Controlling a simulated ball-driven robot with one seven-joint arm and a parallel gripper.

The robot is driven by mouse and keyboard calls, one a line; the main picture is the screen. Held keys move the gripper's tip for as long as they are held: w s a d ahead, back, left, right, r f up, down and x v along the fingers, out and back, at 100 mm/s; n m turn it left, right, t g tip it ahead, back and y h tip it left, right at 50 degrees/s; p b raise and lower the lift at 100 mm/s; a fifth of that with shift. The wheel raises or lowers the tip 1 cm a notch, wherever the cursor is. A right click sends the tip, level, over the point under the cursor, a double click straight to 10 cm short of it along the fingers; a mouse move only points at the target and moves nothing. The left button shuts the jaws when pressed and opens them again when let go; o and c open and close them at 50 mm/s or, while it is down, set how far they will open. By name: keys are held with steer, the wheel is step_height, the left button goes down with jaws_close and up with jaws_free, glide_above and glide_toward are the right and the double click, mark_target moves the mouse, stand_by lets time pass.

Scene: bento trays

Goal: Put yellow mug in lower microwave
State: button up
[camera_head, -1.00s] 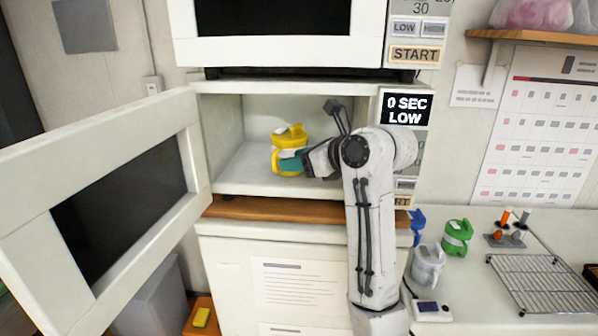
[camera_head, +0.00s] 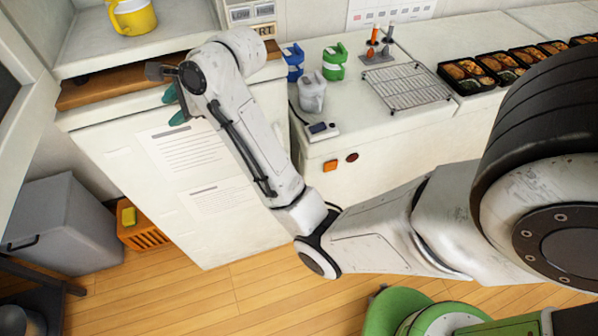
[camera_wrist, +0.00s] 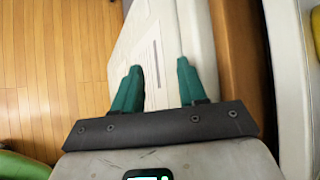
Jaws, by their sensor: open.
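The yellow mug (camera_head: 133,16) stands upright on the floor of the lower microwave (camera_head: 165,28), at the top left of the head view; the frame's top edge cuts both off. My gripper (camera_head: 174,105) is outside the microwave, below and to the right of the mug, in front of the white cabinet. In the wrist view its two teal fingers (camera_wrist: 158,80) are spread apart with nothing between them. The open microwave door (camera_head: 22,95) shows in part at the left edge.
A wooden shelf edge (camera_head: 120,82) runs below the microwave. A grey bin (camera_head: 65,225) and an orange crate (camera_head: 145,236) are on the floor.

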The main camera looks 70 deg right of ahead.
steer(key=s+a+f+n+g, duration=0.3)
steer(key=s+a+f+n, duration=0.2)
steer(key=s+f+n, duration=0.45)
steer(key=s+a+f+n+g, duration=0.3)
steer(key=s+f+n, duration=0.4)
steer(key=s, duration=0.3)
steer(key=s+a+f+n+g+h, duration=0.1)
steer(key=s+a+f+n+g, duration=0.1)
steer(key=s+f+n, duration=0.4)
steer(key=s+n, duration=0.2)
steer(key=s, duration=0.2)
steer(key=shift+s+a+f+g, duration=0.15)
steer(key=shift+a+f+g, duration=0.25)
